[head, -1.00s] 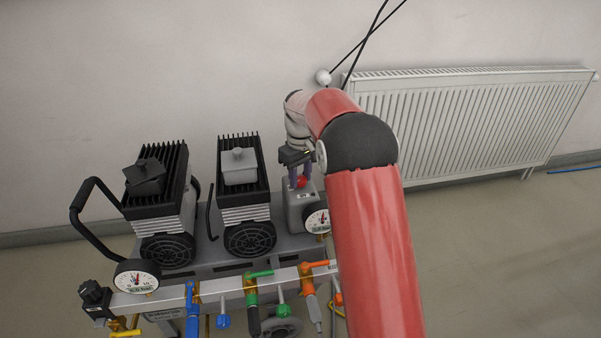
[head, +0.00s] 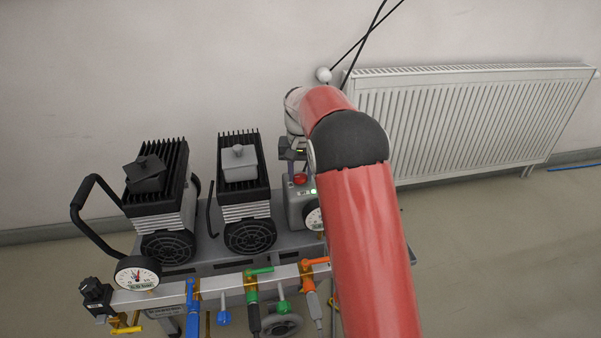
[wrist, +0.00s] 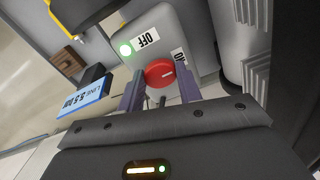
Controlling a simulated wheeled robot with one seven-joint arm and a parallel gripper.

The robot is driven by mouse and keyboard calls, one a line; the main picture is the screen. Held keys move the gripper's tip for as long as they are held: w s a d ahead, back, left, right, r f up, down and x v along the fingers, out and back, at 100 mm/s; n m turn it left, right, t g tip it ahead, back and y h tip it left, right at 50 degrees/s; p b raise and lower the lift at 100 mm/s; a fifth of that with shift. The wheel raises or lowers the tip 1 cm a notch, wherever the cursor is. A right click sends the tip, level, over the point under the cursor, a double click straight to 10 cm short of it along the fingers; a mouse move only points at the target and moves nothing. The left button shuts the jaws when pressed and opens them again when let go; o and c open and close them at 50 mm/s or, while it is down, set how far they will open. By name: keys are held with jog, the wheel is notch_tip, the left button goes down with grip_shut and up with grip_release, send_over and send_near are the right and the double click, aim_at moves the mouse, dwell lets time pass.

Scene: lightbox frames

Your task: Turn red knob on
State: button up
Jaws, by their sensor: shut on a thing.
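The red knob (head: 300,179) sits on a grey control box (head: 296,210) at the right end of the machine rack. In the wrist view the red knob (wrist: 160,73) has a white mark on its right side, towards the ON label (wrist: 179,57). The OFF label (wrist: 147,40) is beyond the knob, next to a lit green lamp (wrist: 126,50). My gripper (wrist: 160,80) is shut on the red knob, with one purple finger on each side. In the head view my arm hides part of the box.
Two black motor units (head: 160,200) (head: 243,195) stand left of the box. A front rail (head: 215,288) carries several coloured valves and a gauge (head: 137,275). A white radiator (head: 460,120) is on the wall behind, at the right. Floor is clear at the right.

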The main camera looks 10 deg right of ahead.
aim_at(300, 177)
dwell(0.4)
jog(key=o, duration=1)
jog(key=shift+r, duration=3.9)
